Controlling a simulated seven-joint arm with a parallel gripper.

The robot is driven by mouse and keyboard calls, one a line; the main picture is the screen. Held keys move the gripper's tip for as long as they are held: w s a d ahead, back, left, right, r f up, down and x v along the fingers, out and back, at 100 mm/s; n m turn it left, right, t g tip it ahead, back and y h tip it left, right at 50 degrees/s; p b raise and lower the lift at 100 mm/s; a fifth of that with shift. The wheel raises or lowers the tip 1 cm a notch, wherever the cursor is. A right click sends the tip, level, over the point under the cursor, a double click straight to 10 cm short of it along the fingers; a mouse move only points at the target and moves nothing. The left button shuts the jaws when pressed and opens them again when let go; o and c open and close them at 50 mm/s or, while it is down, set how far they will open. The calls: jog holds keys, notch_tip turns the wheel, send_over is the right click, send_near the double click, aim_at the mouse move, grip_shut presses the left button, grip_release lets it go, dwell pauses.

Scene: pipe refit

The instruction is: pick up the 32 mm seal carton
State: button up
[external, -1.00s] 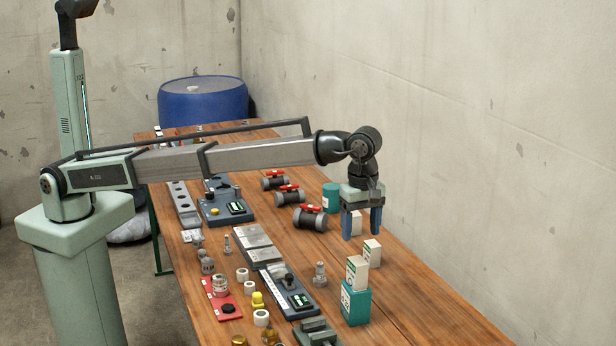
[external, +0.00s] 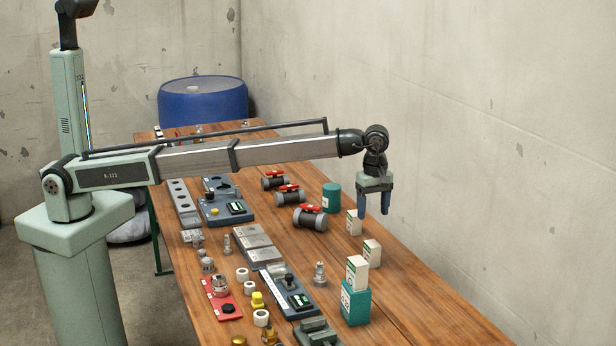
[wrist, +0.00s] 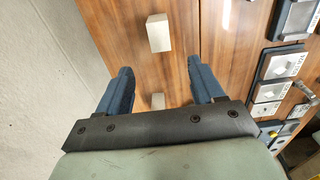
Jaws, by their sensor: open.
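Three small white cartons with green markings are in the external view: a far one (external: 353,223), a middle one (external: 372,253) and a near one (external: 357,271) that appears to stand on a teal box (external: 355,306). The print is too small to tell which is the 32 mm seal carton. My gripper (external: 374,212) is open and empty, held above the table, close to the far carton in the picture. In the wrist view one carton (wrist: 159,33) lies ahead of the fingers, and another (wrist: 157,101) shows between the blue fingers (wrist: 160,75), below them.
A metal fitting (external: 319,274) stands left of the near carton. Plates and gauges (external: 288,291) fill the table's left side. A concrete wall (external: 480,160) runs along the right.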

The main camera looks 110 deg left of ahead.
aim_at(373, 244)
notch_tip(373, 244, down, 8)
jog(key=shift+f, duration=0.25)
jog(key=shift+w+d+f, duration=0.15)
jog(key=shift+f, duration=1.2)
jog(key=shift+w+d+f, duration=0.15)
jog(key=shift+f, duration=1.15)
jog(key=shift+c, duration=0.2)
jog(key=c, duration=1)
jog(key=shift+r, duration=0.15)
